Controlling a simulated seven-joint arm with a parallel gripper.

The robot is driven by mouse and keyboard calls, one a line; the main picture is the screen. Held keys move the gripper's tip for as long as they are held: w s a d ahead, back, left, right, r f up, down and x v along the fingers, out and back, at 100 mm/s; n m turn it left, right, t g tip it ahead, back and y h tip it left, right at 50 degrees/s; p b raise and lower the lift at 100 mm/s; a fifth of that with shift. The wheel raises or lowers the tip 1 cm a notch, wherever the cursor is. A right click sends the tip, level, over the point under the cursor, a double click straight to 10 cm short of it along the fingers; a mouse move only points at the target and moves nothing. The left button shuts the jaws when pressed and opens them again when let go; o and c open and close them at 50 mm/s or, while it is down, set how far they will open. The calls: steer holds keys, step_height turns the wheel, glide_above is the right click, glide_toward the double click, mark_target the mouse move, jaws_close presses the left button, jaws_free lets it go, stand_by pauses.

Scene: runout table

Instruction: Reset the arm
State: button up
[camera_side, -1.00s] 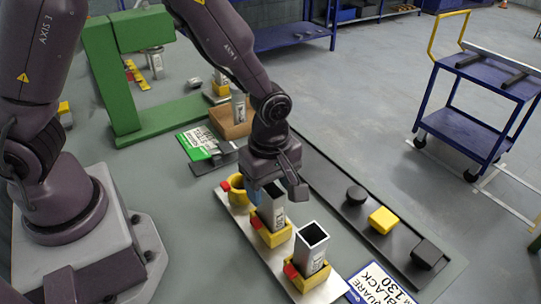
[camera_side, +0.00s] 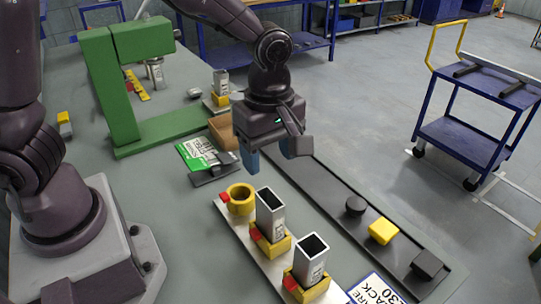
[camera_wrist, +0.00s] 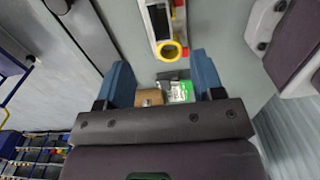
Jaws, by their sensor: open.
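My gripper (camera_side: 268,160) is open and empty. It hangs above the table, behind and above the rail (camera_side: 232,212) with the yellow holders. In the wrist view its two blue fingers (camera_wrist: 163,78) stand wide apart with nothing between their tips. A round yellow holder (camera_side: 241,199) at the rail's far end is empty; its ring also shows in the wrist view (camera_wrist: 171,50). Two square metal tubes stand upright in square yellow holders, one in the middle (camera_side: 269,214) and one at the near end (camera_side: 309,260). Red clamps sit beside the holders.
A dark tray (camera_side: 325,186) to the right holds a black round piece (camera_side: 355,205), a yellow block (camera_side: 382,232) and a black block (camera_side: 427,264). A green frame (camera_side: 122,110) stands at the back left. A green-and-white card (camera_side: 200,152) and a cardboard box (camera_side: 222,130) lie behind the gripper.

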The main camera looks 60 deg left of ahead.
steer(key=s+a+r+m+t, duration=0.5)
steer(key=s+a+r+m, duration=0.5)
steer(key=m, duration=0.7)
steer(key=shift+s+r+m+t, duration=0.3)
steer(key=shift+s+r+m, duration=0.1)
steer(key=shift+s+r, duration=0.95)
